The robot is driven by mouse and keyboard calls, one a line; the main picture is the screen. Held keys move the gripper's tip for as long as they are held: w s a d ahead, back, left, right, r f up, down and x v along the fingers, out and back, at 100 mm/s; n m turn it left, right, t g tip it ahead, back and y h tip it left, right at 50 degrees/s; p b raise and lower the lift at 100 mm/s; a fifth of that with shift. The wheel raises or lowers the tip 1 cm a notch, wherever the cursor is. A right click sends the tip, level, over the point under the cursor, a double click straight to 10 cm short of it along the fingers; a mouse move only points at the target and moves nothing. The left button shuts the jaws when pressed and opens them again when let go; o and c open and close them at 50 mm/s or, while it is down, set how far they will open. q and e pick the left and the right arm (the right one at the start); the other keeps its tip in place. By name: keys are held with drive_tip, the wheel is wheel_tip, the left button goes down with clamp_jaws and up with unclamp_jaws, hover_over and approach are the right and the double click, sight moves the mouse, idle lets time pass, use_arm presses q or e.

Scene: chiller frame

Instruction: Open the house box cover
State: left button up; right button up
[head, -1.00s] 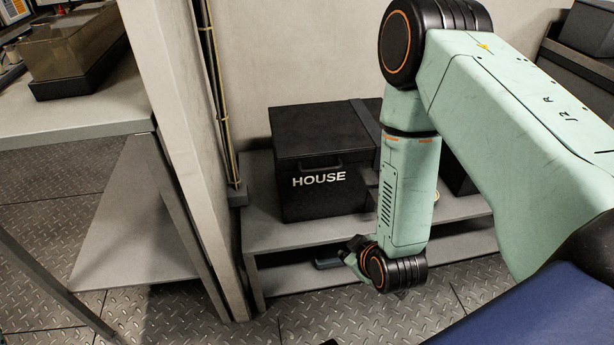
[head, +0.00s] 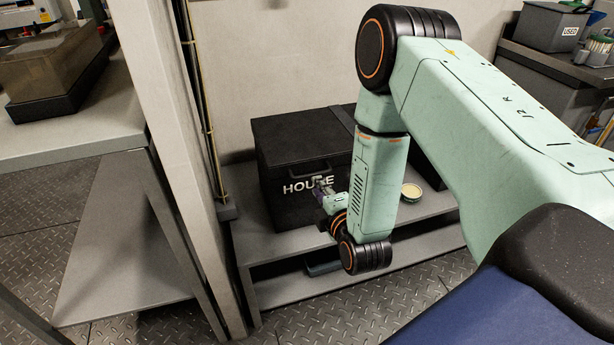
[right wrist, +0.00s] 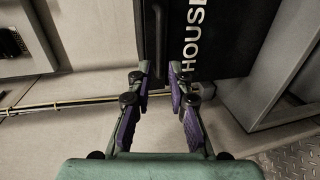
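The black house box (head: 300,160), lettered HOUSE in white, stands on a grey shelf (head: 400,215). Its cover (head: 300,137) is shut, with a dark handle (head: 312,171) at its front edge. My right gripper (head: 318,183) is in front of the box and hides part of the lettering. In the right wrist view, my right gripper (right wrist: 160,72) has its fingers apart, with the handle (right wrist: 158,40) ahead of and roughly between the fingertips. Nothing is gripped. I cannot tell whether a finger touches the box. My left gripper is not in view.
A grey upright post (head: 180,130) with cables stands close left of the box. A workbench (head: 75,130) with a brownish clear bin is at far left. A small round tin (head: 411,192) sits on the shelf at right. A box marked USED (head: 550,27) is at upper right.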

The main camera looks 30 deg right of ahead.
sight(309, 176)
drive_tip(key=b+x, duration=0.3)
drive_tip(key=x, duration=0.4)
drive_tip(key=shift+w+a+f, duration=0.1)
drive_tip(key=shift+w, duration=0.25)
clamp_jaws()
idle(0.3)
